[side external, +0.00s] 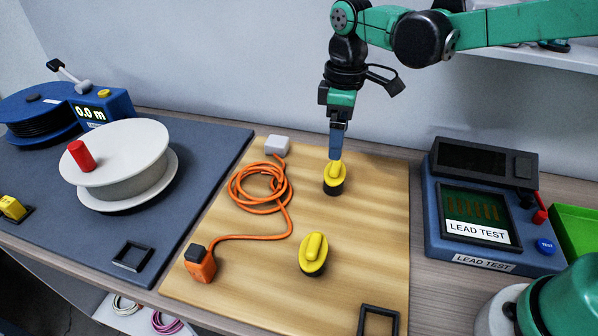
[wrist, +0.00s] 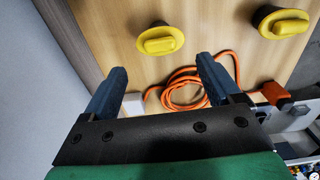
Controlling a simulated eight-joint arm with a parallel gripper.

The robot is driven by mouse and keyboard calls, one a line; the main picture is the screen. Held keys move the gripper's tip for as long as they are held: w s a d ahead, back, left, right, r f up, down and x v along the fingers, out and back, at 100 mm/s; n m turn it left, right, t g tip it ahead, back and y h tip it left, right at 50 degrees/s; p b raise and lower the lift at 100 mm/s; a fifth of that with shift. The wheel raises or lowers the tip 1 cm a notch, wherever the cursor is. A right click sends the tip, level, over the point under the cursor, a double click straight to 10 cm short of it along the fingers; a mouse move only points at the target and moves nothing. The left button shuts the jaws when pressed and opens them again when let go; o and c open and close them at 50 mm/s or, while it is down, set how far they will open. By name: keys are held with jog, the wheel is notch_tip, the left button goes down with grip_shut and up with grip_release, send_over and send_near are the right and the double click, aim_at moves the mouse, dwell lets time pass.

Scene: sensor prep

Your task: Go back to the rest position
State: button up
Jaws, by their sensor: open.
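My gripper (side external: 337,152) points down over the back of the wooden board (side external: 385,215), its fingertips close to the far yellow knob (side external: 333,182) in the side view. In the wrist view my gripper (wrist: 161,66) has its two blue fingers spread, with nothing held between them. The far yellow knob (wrist: 160,40) appears beyond the fingertips there, apart from them. A second yellow knob (side external: 314,250) stands nearer the board's front; it also shows in the wrist view (wrist: 284,23). Both knobs have black bases and stand upright.
A coiled orange cable (side external: 237,236) runs from a white block (side external: 276,145) to an orange plug (side external: 200,265). A blue lead tester (side external: 483,255) stands right, beside a green tray (side external: 577,232). A white reel (side external: 125,155) sits left on a dark mat (side external: 190,225). An empty black frame (side external: 378,312) lies front right.

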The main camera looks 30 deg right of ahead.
jog(key=s+d+r+m+t, duration=0.2)
jog(key=s+d+m+t, duration=0.4)
jog(key=s+m, duration=0.3)
jog(key=shift+s+d+t, duration=0.35)
jog(key=shift+s+t, duration=0.15)
jog(key=shift+t, duration=0.1)
